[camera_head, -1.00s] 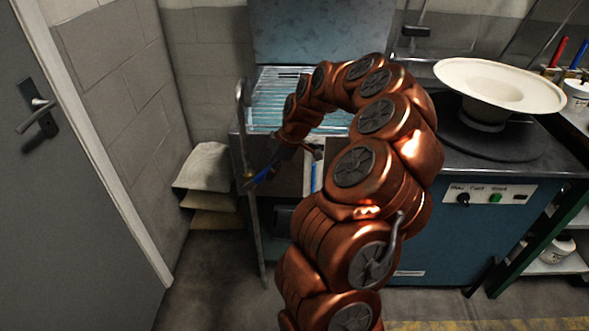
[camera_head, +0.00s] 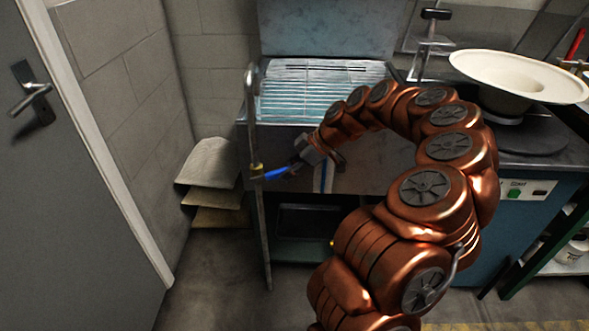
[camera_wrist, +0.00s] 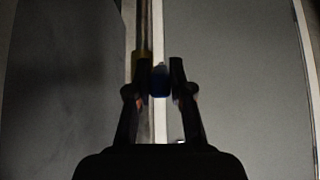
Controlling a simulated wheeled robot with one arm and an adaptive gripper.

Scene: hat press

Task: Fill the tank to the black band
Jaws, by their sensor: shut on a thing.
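The tank (camera_head: 375,176) is a grey metal box under a steaming grille. A narrow upright strip, white and blue, looks like its level gauge (camera_head: 322,178); my gripper and arm partly cover it, and I cannot make out a black band. A grey pipe (camera_head: 252,115) stands at the tank's left with a brass valve (camera_head: 256,171). The valve's blue handle (camera_head: 274,174) points right, nearly level. My gripper (camera_head: 292,168) is shut on this handle. In the wrist view the blue handle (camera_wrist: 160,82) sits between my fingertips (camera_wrist: 161,68).
A grey door (camera_head: 95,150) is at the left. Folded felt sheets (camera_head: 210,165) are stacked by the wall. A cream hat body (camera_head: 520,78) rests on the press at the right. Bare floor (camera_head: 215,275) lies in front of the pipe.

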